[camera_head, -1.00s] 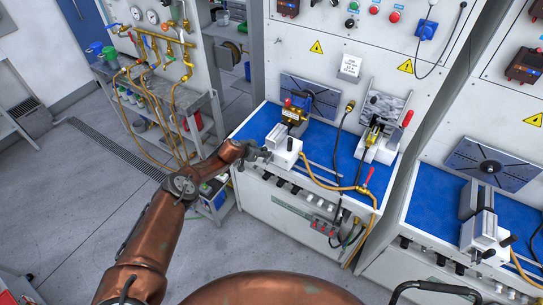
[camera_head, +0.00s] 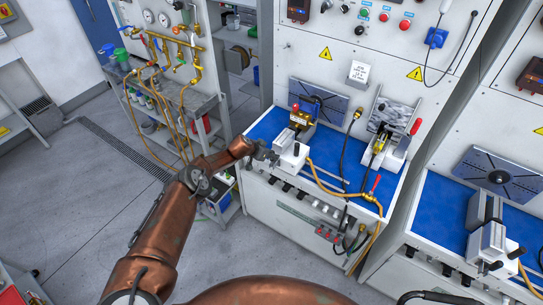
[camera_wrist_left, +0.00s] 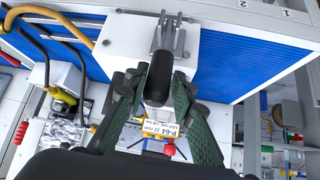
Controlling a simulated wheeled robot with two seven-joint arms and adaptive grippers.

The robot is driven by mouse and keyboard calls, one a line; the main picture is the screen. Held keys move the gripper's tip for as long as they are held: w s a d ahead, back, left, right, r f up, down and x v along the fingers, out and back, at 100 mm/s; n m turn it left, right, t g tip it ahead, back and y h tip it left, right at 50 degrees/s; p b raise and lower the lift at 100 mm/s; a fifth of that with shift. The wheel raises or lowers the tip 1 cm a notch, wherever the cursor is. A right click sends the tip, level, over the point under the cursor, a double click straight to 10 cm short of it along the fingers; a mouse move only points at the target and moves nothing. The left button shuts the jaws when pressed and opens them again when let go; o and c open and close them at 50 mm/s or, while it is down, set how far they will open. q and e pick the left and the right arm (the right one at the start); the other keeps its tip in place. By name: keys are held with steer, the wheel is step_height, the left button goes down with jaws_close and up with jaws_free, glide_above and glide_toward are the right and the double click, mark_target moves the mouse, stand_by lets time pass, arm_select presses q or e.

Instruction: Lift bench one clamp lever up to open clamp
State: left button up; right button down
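The clamp on the blue-topped bench has a white block (camera_head: 291,162) near the bench's front left corner. Its lever has a rounded black handle (camera_wrist_left: 158,76) on a grey metal link (camera_wrist_left: 171,36), seen close up in the left wrist view. My left gripper (camera_head: 272,156) is beside the block at the bench's front edge. In the left wrist view its green fingers (camera_wrist_left: 158,90) are apart, one on each side of the black handle. I cannot tell whether they touch it. My right gripper is not in view.
A brass fitting (camera_head: 301,116) stands behind the clamp. A second fixture with a red handle (camera_head: 415,127) stands at the bench's right. A yellow hose (camera_head: 335,191) crosses the front. A cart with hoses (camera_head: 180,110) is at left. The floor (camera_head: 75,210) at left is clear.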

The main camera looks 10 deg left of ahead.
arm_select(q)
steer(key=o, duration=0.3)
steer(key=shift+f, duration=0.15)
steer(key=shift+s, duration=0.1)
steer(key=shift+s+a, duration=0.1)
steer(key=shift+a, duration=0.05)
steer(key=v, duration=1.2)
